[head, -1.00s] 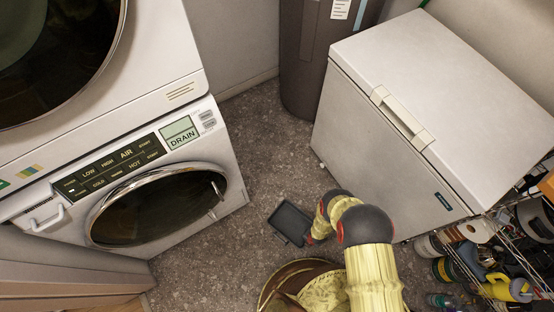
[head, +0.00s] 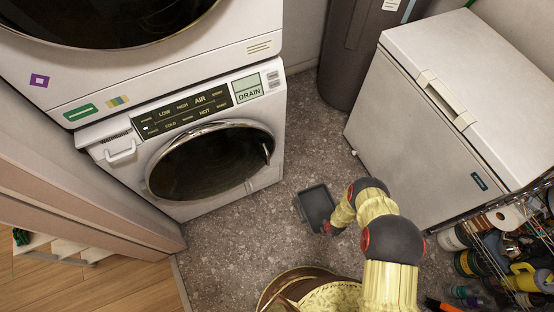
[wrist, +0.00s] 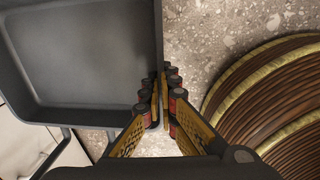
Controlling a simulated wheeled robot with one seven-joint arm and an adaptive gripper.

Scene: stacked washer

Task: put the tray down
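The tray (head: 317,207) is dark grey, shallow and rectangular. In the head view it shows over the speckled floor in front of the washer, at the end of my arm. In the wrist view the tray (wrist: 85,55) fills the upper left, its open inside empty. My gripper (wrist: 160,90) is shut on the tray's right rim, with the fingers on either side of the wall. In the head view my gripper (head: 328,228) is small and partly hidden by my arm. I cannot tell the tray's exact height above the floor.
The stacked washer (head: 215,165) stands left with its round door shut. A white chest freezer (head: 430,130) stands right, a dark bin (head: 362,55) behind. A shelf rack (head: 500,235) with several bottles and rolls is at lower right. Speckled floor (head: 235,245) is clear in front of the washer.

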